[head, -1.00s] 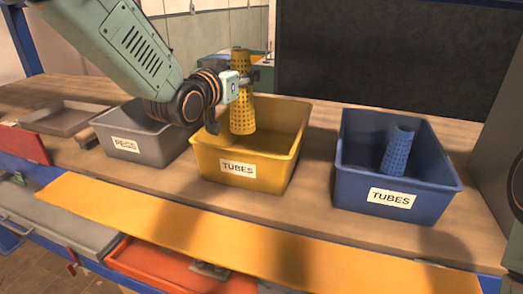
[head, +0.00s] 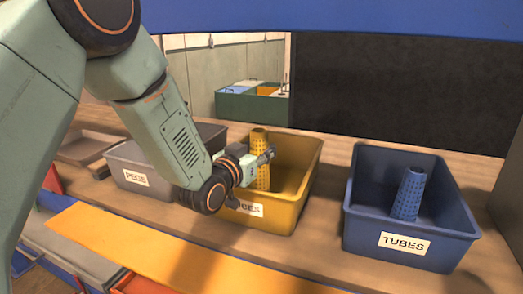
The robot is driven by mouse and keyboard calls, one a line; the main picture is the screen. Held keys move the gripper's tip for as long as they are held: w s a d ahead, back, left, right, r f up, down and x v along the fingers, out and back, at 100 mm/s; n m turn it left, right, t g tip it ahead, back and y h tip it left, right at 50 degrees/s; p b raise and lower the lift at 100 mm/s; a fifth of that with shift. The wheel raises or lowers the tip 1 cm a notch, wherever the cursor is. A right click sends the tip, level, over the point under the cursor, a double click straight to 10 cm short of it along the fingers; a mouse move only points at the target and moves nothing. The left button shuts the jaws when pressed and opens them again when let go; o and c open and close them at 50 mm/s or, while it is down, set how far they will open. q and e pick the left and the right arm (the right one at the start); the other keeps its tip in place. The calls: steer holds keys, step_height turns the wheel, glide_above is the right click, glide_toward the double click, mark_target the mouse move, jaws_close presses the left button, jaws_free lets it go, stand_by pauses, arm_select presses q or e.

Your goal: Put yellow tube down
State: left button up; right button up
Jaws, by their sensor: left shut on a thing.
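I cannot see clearly whether the tube's base touches the bin floor. My right gripper is not in view.
A blue bin (head: 365,230) labelled TUBES, with a blue perforated tube (head: 409,192) in it, stands at right. A grey bin (head: 128,178) labelled PEGS is at left, partly behind my arm. A green crate (head: 252,108) stands in the background.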

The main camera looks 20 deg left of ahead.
arm_select(q)
steer(key=shift+a+f, duration=0.2)
steer(key=shift+a, duration=0.3)
steer(key=shift+d+f+b, duration=0.35)
steer(key=shift+d+f, duration=0.05)
steer(key=shift+d, duration=0.05)
steer(key=shift+a+f, duration=0.25)
steer(key=shift+a, duration=0.05)
steer(key=o, duration=0.7)
steer(key=shift+a, duration=0.1)
steer(key=shift+c, duration=0.2)
steer(key=o, duration=0.5)
steer(key=shift+d, duration=0.35)
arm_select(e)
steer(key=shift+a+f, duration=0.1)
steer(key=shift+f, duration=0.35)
arm_select(q)
steer(key=shift+a, duration=0.15)
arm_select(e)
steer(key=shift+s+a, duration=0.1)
arm_select(q)
steer(key=shift+a+r, duration=0.1)
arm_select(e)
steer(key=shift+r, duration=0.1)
